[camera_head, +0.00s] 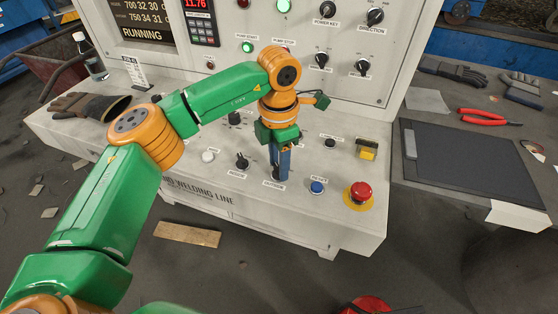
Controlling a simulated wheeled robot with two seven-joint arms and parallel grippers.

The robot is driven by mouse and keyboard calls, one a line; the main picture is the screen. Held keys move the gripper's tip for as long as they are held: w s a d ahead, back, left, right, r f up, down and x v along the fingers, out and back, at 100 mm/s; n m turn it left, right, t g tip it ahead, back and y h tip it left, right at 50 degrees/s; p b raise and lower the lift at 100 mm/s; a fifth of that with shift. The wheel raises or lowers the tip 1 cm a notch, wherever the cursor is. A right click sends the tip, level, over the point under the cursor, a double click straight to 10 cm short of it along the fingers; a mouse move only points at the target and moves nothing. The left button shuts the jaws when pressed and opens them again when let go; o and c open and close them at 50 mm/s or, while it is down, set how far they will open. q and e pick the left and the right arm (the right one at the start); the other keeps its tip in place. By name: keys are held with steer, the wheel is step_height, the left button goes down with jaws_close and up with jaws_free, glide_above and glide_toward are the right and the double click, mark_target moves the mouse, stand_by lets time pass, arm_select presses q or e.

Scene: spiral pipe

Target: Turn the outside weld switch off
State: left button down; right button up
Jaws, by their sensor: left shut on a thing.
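My left gripper (280,174) reaches down to the sloped front panel (225,180) of the grey console. Its blue fingers point down and are shut on a switch above a small label (273,185), which is too small to read surely. The fingers hide most of that switch, so its setting cannot be told. A similar black rotary switch (242,161) stands to the left on the same panel, with its own label below. My right gripper is not in view.
Right of the gripper are a blue button (317,187) and a red emergency stop (360,191) on a yellow ring. A white button (208,156) is at the left. Gloves (90,106) lie on the console's left end. Red pliers (488,117) and a black pad (465,155) lie at the right.

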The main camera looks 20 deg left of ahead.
arm_select(q)
steer(key=shift+c, duration=2)
jaws_free()
step_height(320, 180, up, 7)
steer(key=shift+s+r, duration=0.1)
